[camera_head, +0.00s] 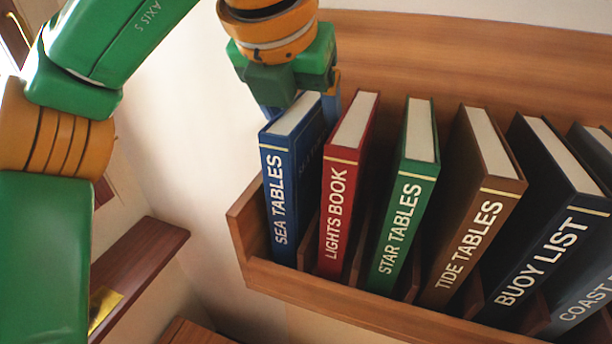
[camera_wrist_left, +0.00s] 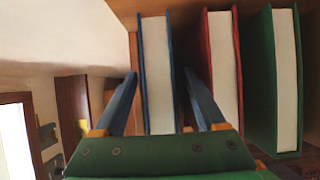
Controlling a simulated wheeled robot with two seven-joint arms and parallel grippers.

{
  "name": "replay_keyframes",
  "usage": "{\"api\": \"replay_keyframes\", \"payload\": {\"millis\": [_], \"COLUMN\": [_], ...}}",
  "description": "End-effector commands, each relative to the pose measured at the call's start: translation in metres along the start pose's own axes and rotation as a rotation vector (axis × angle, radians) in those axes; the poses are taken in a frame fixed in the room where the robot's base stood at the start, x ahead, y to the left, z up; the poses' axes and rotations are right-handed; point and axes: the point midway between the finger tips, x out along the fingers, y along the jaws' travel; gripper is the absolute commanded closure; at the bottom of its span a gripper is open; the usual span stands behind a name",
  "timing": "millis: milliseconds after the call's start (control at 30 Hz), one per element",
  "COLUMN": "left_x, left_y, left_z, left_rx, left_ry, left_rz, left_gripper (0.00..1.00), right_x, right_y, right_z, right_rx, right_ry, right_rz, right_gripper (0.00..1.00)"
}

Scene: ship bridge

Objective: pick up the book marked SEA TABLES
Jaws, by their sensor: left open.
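The blue book marked SEA TABLES (camera_head: 279,195) stands upright at the left end of a wooden rack. In the left wrist view the blue book (camera_wrist_left: 157,75) shows its white page edge from above. My left gripper (camera_head: 298,108) is above and at the top of this book. In the left wrist view its two blue fingers (camera_wrist_left: 160,75) are apart, one on each side of the blue book, the right one in the gap before the red book. Whether the fingers touch the covers is unclear. My right gripper is in neither view.
The red LIGHTS BOOK (camera_head: 340,205) stands close to the right, then the green STAR TABLES (camera_head: 402,215), brown TIDE TABLES (camera_head: 468,235) and dark BUOY LIST (camera_head: 540,255). The rack's wooden left end (camera_head: 246,225) is close to the blue book. A wall shelf (camera_head: 145,265) is at lower left.

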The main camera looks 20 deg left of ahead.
Motion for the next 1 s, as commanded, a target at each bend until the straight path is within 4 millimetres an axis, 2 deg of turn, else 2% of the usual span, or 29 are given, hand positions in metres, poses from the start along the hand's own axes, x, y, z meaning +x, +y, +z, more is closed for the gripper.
{"api": "replay_keyframes", "payload": {"millis": [133,967,1000], "left_x": [0.0101,0.0140,0.0140], "left_y": [-0.0002,-0.0003,-0.0003], "left_z": [0.0001,-0.0024,-0.0024], "left_rx": [0.001,0.000,0.000], "left_ry": [-0.001,-0.001,-0.001], "left_rz": [-0.001,-0.001,-0.001], "left_gripper": [0.28,0.28,0.30], "right_x": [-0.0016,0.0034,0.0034], "right_y": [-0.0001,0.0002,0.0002], "right_z": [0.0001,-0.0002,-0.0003], "right_rx": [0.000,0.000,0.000], "right_ry": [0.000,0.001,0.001], "right_rz": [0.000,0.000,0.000], "right_gripper": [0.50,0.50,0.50]}}
